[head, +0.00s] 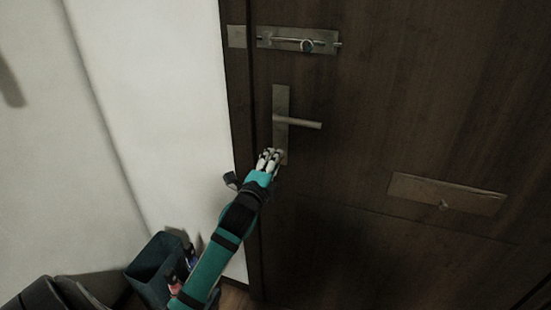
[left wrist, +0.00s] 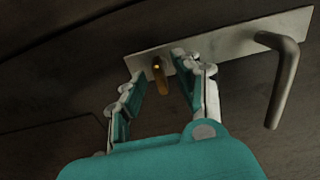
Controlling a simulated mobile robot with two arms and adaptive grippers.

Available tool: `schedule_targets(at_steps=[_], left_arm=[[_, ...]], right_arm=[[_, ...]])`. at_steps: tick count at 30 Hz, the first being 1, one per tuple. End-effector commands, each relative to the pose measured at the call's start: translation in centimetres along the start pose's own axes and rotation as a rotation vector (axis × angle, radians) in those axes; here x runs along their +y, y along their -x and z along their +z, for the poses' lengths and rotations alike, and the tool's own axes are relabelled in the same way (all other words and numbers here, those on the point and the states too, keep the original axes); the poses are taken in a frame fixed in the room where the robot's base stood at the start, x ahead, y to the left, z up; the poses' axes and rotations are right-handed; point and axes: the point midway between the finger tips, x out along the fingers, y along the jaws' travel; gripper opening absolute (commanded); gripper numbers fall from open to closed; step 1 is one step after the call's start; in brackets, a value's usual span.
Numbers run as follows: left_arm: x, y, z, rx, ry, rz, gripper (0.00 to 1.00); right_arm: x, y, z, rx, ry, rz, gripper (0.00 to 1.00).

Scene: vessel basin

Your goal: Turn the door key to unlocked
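The brass door key (left wrist: 160,78) sticks out of the metal lock plate (left wrist: 228,40) in the left wrist view. In the head view the key is hidden behind my left gripper (head: 269,157). That gripper is at the lower end of the lock plate (head: 281,98), below the door handle (head: 300,122). In the left wrist view the fingers of my left gripper (left wrist: 160,72) are apart, one on each side of the key, with a gap visible on both sides. The handle (left wrist: 284,82) stands to the right of the fingers. My right gripper is not in view.
The dark wooden door (head: 400,90) carries a sliding bolt (head: 298,40) above the handle and a metal plate (head: 447,193) at lower right. A white wall (head: 150,90) is left of the door. A dark bin (head: 160,265) with items stands on the floor at lower left.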

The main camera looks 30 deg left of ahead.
Motion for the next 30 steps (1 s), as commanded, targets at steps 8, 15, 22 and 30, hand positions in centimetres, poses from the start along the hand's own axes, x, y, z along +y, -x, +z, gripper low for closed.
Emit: schedule_targets(at_steps=[8,15,22,30], left_arm=[[0.0,-1.8,0.0,0.0,0.0,0.001,0.33],[0.0,-1.8,0.0,0.0,0.0,0.001,0.3],[0.0,-1.7,0.0,0.0,0.0,0.001,0.0],[0.1,-1.7,0.0,0.0,0.002,0.001,0.0]], right_arm=[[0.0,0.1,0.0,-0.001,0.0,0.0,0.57],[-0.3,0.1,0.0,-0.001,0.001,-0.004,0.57],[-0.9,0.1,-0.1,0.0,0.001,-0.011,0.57],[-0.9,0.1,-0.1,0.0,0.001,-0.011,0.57]])
